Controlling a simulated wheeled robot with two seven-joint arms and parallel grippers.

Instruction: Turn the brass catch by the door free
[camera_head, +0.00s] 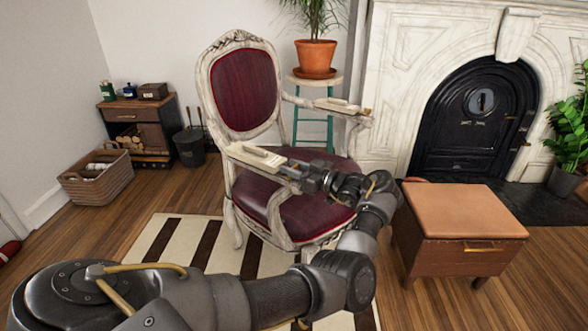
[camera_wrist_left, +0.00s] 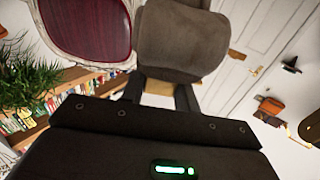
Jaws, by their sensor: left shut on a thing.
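The black arched door (camera_head: 467,147) with a round window is set in the marble fireplace and looks closed. A small light fitting (camera_head: 510,117) shows at its right side, too small to tell if it is the brass catch. My left gripper (camera_head: 292,170) points left at the front end of the red chair's near armrest, well away from the door. In the left wrist view its fingers (camera_wrist_left: 160,95) stand slightly apart with a small tan piece (camera_wrist_left: 158,87) between them, which I cannot identify. My right gripper is not in view.
The red chair (camera_head: 243,90) stands beside my left arm. A brown storage stool (camera_head: 465,215) stands before the fireplace. A potted plant (camera_head: 315,55) is on a green stand, another plant (camera_head: 567,140) at the right. A striped rug (camera_head: 190,240) lies on the floor.

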